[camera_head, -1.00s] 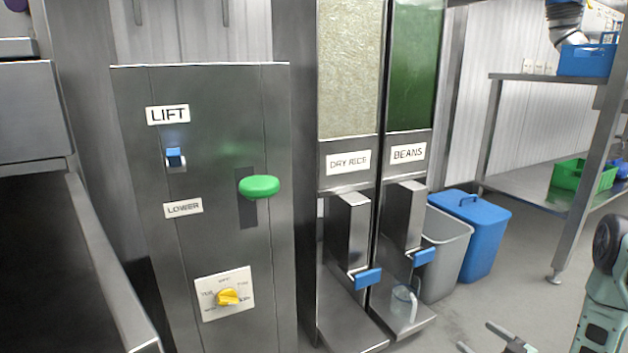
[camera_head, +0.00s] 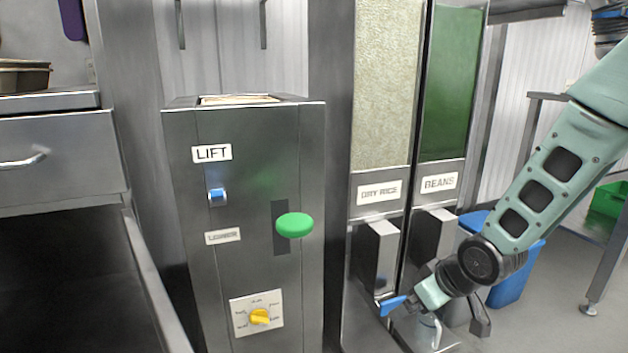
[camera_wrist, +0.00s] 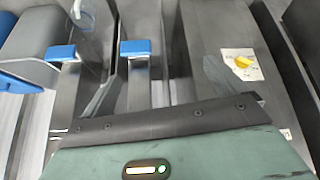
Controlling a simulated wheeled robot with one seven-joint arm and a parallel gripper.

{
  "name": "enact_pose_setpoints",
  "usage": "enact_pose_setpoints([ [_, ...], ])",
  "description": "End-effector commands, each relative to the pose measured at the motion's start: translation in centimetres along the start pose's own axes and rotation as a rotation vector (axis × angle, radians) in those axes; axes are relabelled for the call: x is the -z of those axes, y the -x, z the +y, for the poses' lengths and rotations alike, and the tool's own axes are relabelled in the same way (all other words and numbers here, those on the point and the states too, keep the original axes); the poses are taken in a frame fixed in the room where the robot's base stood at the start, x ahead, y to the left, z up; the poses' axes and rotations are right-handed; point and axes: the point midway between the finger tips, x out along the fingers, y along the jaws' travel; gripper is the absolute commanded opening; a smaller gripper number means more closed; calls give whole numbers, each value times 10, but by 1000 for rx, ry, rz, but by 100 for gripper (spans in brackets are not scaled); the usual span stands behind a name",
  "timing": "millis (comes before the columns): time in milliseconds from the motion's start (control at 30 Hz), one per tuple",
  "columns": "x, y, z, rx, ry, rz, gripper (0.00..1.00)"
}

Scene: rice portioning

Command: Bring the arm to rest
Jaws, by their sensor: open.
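My arm comes in from the right in the head view and bends down, with its wrist end and gripper (camera_head: 434,292) in front of the lower part of the beans dispenser (camera_head: 445,140). The fingers are hard to make out there. In the wrist view the green hand casing and a dark bar fill the bottom, and nothing held is visible. The clear jug (camera_head: 428,331) stands on the base under the beans spout, just below my wrist in the picture. It also shows in part in the wrist view (camera_wrist: 88,14). The beans lever is hidden by my arm in the head view.
The dry rice dispenser (camera_head: 384,100) with its blue lever (camera_head: 391,306) is close left of my gripper. The lift panel (camera_head: 250,180) has a green knob (camera_head: 294,225) and a yellow dial (camera_head: 259,316). A blue bin (camera_head: 512,285) and a steel table stand behind my arm.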

Motion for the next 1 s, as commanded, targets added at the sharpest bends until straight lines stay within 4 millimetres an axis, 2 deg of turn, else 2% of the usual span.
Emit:
enact_pose_setpoints([
  [33,7,30,-28,15,17,-46,97],
  [200,-13,109,-105,62,33,-236,97],
  [400,-50,180,-161,100,55,-401,97],
  [600,-87,238,-196,126,83,-531,97],
  [867,-58,282,-192,126,76,-537,97],
  [1000,-38,312,-190,126,76,-537,97],
])
